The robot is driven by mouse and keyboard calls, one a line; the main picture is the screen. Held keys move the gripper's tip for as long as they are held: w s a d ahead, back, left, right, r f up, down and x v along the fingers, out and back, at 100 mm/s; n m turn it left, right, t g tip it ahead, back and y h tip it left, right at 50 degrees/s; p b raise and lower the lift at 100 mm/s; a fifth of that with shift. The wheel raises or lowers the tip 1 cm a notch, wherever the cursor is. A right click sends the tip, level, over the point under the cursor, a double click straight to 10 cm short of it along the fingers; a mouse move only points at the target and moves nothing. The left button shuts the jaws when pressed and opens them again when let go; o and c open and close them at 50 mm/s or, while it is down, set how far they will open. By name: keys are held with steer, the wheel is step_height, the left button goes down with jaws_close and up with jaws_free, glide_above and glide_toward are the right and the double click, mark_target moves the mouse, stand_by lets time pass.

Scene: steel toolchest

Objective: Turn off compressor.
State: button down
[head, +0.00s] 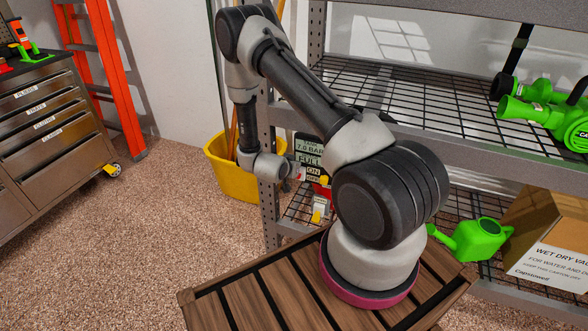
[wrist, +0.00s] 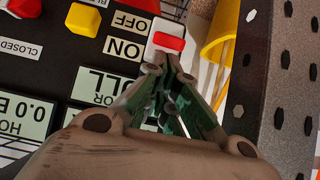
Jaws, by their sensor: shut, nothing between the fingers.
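The compressor's dark panel (head: 308,152) shows in the head view on the lower shelf, partly hidden behind my arm. In the wrist view the panel (wrist: 60,62) appears upside down. A switch with a white body and a red piece (wrist: 168,41) sits beside the ON label (wrist: 124,48) and OFF label (wrist: 131,22). My gripper (wrist: 160,62) is shut and empty, its fingertips at the near edge of the switch. I cannot tell whether they touch it. In the head view my gripper is mostly hidden.
A yellow knob (wrist: 83,19) and a red part (wrist: 24,7) stand on the panel, left of the switch. A perforated grey shelf post (wrist: 285,80) rises close on the right. A yellow bucket (head: 232,172) stands beside the shelf. A green watering can (head: 480,238) sits right of my arm.

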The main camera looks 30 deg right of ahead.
stand_by(0.3)
steer(key=shift+s+a+f, duration=0.15)
steer(key=shift+s+a+f+t+h, duration=0.1)
steer(key=shift+a+f+t+h, duration=0.05)
steer(key=shift+t+h, duration=0.3)
steer(key=shift+s+a+f+t+h, duration=0.25)
steer(key=shift+a+f+t+h, duration=0.25)
steer(key=shift+f, duration=0.4)
steer(key=shift+s+a+f+t+h, duration=0.2)
steer(key=shift+s+f+t+h, duration=0.15)
steer(key=shift+f+h, duration=0.45)
steer(key=shift+s+a+f+t+h, duration=0.2)
steer(key=shift+a+f+t+h, duration=0.25)
steer(key=shift+f, duration=0.5)
steer(key=shift+d, duration=0.1)
